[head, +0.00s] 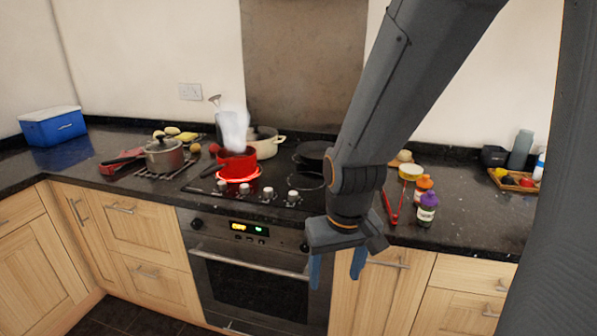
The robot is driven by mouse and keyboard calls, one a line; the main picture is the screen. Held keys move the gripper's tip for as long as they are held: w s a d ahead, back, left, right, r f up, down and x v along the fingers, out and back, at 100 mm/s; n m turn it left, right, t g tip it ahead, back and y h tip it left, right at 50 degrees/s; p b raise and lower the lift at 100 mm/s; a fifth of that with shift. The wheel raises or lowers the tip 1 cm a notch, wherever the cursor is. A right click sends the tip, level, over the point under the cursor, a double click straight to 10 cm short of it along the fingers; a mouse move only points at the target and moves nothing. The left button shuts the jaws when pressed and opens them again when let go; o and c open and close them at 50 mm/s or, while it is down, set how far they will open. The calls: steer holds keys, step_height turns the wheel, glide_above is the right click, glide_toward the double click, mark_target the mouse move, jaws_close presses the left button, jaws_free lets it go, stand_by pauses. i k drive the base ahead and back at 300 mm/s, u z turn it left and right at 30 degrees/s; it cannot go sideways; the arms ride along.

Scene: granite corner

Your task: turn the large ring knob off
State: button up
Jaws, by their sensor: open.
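The black hob has a row of several small pale knobs (267,193) along its front edge. Which one is the large ring knob cannot be told, as their markings are too small to read. One ring (258,174) glows red under a steaming red pot (236,159). My gripper (335,278) hangs open and empty in front of the counter, with its blue fingers pointing down. It is to the right of the knobs and lower in the picture, apart from them. My arm hides part of the hob's right side.
A cream pot (265,145) stands behind the red pot, and a dark pan (315,154) stands on the hob's right. A grey saucepan (164,156) sits on a rack at left. The oven handle (250,264) juts out below.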

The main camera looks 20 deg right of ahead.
mark_target(244, 188)
steer(key=k, duration=0.45)
steer(key=u, duration=0.5)
steer(key=i, duration=0.95)
steer(key=u, duration=0.25)
